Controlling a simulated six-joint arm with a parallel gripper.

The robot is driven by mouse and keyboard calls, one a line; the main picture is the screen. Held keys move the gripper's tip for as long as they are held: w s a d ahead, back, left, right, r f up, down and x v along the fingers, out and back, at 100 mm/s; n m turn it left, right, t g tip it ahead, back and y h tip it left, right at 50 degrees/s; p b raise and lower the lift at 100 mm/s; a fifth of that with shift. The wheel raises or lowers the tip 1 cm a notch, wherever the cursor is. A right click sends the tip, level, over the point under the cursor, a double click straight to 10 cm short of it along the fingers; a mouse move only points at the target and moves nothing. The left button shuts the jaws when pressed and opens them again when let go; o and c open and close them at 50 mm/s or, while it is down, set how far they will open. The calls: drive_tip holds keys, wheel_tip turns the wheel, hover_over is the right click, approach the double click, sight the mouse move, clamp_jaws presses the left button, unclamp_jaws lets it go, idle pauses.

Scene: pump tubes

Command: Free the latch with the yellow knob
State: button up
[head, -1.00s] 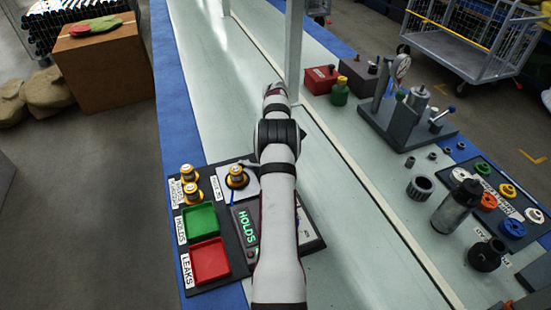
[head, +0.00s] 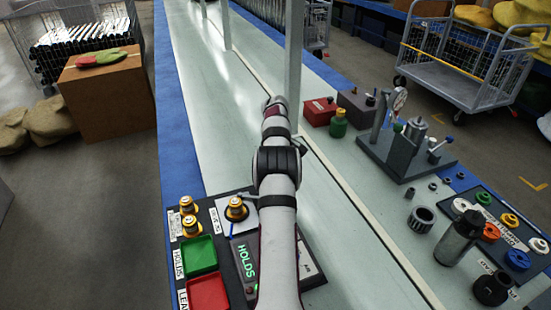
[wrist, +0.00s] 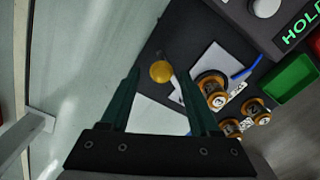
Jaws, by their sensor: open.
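The yellow knob (wrist: 161,71) shows in the wrist view as a round ball on a short thin stem, next to a white label plate on the dark panel. My gripper (wrist: 158,76) is open, with its two dark green fingers apart and nothing held. In the wrist view the knob appears between the fingertips; whether it is at their depth or beyond them I cannot tell. In the head view my arm hides the knob and the gripper. A brass pump tube (wrist: 212,88) stands close to the right finger; it also shows in the head view (head: 236,209).
Two more brass tubes (head: 188,205) stand at the panel's left. A green tray (head: 200,256), a red tray (head: 208,292) and a lit HOLDS display (head: 245,262) are nearby. A grey test fixture (head: 405,150) stands right of my arm.

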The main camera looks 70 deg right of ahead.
wheel_tip(320, 180, up, 10)
drive_tip(key=shift+a+r, duration=0.1)
drive_tip(key=shift+r, duration=0.05)
idle(0.3)
drive_tip(key=w+a+r, duration=0.3)
drive_tip(key=w+a, duration=0.2)
drive_tip(key=a, duration=0.2)
drive_tip(key=w+a+r, duration=0.4)
drive_tip(key=a, duration=0.3)
drive_tip(key=a+r, duration=0.3)
drive_tip(key=a, duration=1.5)
drive_tip(key=s+a+f+m+y, duration=0.1)
drive_tip(key=s+a, duration=0.3)
drive_tip(key=a, duration=0.3)
drive_tip(key=s+a+f, duration=0.1)
drive_tip(key=s+a, duration=0.3)
drive_tip(key=a, duration=0.4)
drive_tip(key=s+a+f, duration=0.3)
drive_tip(key=s, duration=0.2)
drive_tip(key=s+a+f+m, duration=0.1)
drive_tip(key=s+a+f, duration=0.2)
drive_tip(key=s, duration=0.3)
drive_tip(key=shift+s+a+y, duration=0.15)
drive_tip(key=shift+a+y, duration=0.2)
drive_tip(key=shift+y, duration=0.05)
drive_tip(key=shift+f, duration=0.1)
